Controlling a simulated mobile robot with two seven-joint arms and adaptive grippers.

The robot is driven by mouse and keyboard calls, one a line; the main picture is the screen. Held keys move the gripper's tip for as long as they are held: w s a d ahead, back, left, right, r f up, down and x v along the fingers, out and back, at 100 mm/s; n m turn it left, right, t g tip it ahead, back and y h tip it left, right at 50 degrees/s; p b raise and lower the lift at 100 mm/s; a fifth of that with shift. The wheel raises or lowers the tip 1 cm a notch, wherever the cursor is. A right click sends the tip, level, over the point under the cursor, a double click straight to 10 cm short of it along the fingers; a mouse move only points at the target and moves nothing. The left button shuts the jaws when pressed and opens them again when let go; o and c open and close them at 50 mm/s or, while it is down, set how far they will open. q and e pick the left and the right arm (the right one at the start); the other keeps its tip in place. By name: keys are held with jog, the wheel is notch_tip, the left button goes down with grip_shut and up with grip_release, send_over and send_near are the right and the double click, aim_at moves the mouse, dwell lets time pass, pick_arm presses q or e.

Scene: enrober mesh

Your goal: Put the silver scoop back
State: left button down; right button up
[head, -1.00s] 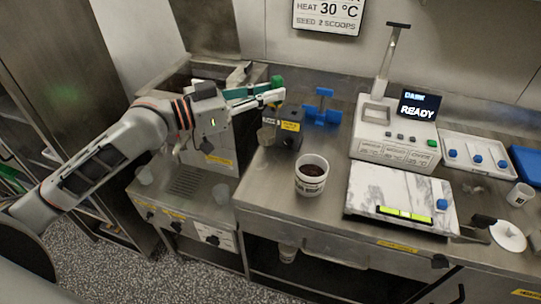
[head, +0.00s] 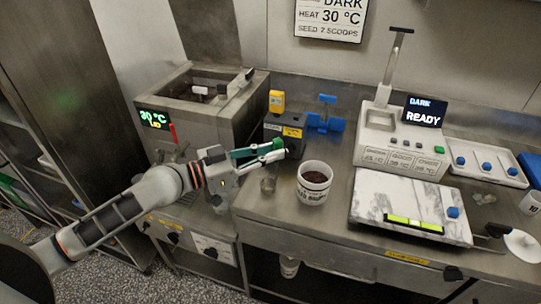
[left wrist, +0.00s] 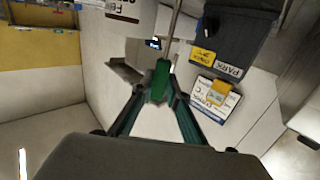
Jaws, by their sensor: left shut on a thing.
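My left gripper (head: 283,149) comes in from the left and is shut on the silver scoop, above the counter between the dark holder and the white tub. In the left wrist view the scoop's green handle (left wrist: 160,78) sits between the fingertips, with a thin silver rod (left wrist: 175,25) running from it. My right gripper is out of view.
The white tub (head: 314,190) with dark contents stands close right of the gripper. A blue stand (head: 325,122) is behind it. A steel tempering machine (head: 190,115) is at left. A scale (head: 410,205) and a device with a READY screen (head: 423,111) are at right.

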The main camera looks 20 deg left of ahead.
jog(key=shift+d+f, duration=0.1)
pick_arm(q)
jog(key=shift+f, duration=0.1)
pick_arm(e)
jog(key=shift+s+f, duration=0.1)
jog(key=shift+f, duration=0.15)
pick_arm(q)
jog(key=c, duration=2)
grip_release()
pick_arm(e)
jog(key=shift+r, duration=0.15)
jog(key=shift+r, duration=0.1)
